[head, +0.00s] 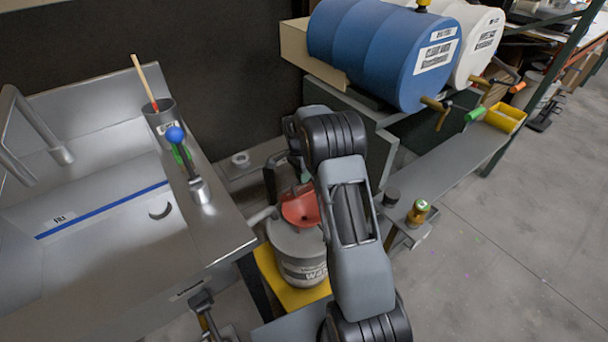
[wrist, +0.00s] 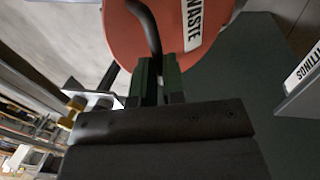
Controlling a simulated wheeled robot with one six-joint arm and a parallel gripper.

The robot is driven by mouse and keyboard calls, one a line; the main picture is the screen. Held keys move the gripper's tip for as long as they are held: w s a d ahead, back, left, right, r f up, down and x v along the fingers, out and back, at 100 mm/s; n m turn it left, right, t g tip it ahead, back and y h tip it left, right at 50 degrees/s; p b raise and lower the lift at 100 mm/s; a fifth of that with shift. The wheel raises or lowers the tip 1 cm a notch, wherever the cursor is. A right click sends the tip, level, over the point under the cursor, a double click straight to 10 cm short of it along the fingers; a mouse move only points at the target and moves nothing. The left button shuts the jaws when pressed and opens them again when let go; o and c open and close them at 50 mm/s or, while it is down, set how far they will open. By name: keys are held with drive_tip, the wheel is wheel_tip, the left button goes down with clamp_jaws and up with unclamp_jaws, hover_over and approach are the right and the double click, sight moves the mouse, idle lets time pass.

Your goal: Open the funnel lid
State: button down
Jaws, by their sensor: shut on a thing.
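My gripper (wrist: 160,80) is shut on this handle. In the head view the red funnel (head: 299,207) sits on top of a grey waste can (head: 299,258). My arm hides part of the funnel and most of the gripper there, so I cannot tell how far the lid is raised.
The can stands on a yellow base (head: 272,277) between a steel sink (head: 100,210) on the left and a grey shelf (head: 445,155) on the right. Blue (head: 385,50) and white (head: 474,40) drums lie above the shelf. Open floor (head: 500,270) lies at the lower right.

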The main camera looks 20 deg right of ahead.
drive_tip(key=shift+f, duration=0.25)
drive_tip(key=c, duration=1.5)
unclamp_jaws()
drive_tip(key=shift+w+a+f, duration=0.1)
drive_tip(key=shift+w+f, duration=0.05)
drive_tip(key=shift+w, duration=0.05)
drive_tip(key=o, duration=0.3)
drive_tip(key=shift+r, duration=0.2)
drive_tip(key=shift+r, duration=0.1)
drive_tip(key=p+v, duration=0.2)
drive_tip(key=v, duration=1.1)
drive_tip(key=shift+r+p, duration=0.25)
drive_tip(key=shift+p, duration=0.1)
